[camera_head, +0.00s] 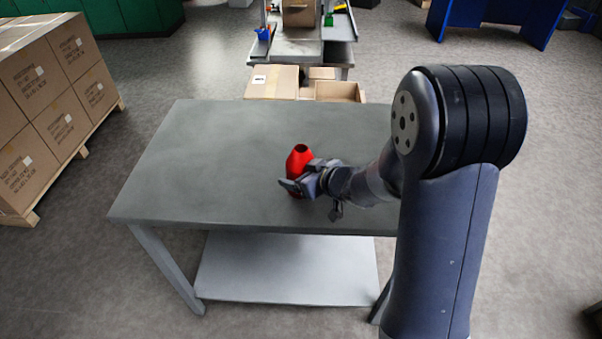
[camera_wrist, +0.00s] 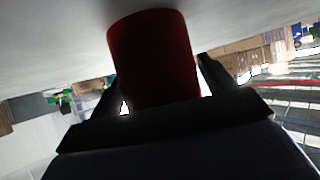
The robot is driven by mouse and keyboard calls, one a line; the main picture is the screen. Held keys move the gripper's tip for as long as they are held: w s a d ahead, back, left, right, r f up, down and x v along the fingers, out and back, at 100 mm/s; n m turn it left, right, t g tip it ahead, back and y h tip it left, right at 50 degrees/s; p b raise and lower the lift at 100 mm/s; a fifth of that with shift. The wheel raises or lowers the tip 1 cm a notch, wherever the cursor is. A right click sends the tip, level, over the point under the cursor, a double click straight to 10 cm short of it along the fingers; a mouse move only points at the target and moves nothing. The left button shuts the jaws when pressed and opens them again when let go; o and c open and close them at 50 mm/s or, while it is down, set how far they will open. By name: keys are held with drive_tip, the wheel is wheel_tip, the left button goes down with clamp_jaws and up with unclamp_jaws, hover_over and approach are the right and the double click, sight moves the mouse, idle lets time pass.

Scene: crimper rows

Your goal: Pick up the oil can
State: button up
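The red oil can (camera_head: 299,160) stands upright near the middle of the grey table (camera_head: 215,150), with a tapered top and a dark opening. My gripper (camera_head: 302,180) reaches in from the right, low at the can, and hides part of its lower body. In the wrist view, the can (camera_wrist: 152,60) lies between my two fingers, one on each side. Small bright gaps show beside the can near the finger bases. Whether the fingers press on it is too dark to tell. The can's base is mostly hidden, so contact with the table is unclear.
The tabletop around the can is clear. A pallet of cardboard boxes (camera_head: 55,100) stands on the left. Behind the table are more cardboard boxes (camera_head: 274,81) and a grey workbench (camera_head: 290,47). A blue stand (camera_head: 490,14) is at the back right.

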drive_tip(key=c, duration=0.8)
drive_tip(key=shift+c, duration=0.3)
drive_tip(key=shift+r, duration=0.1)
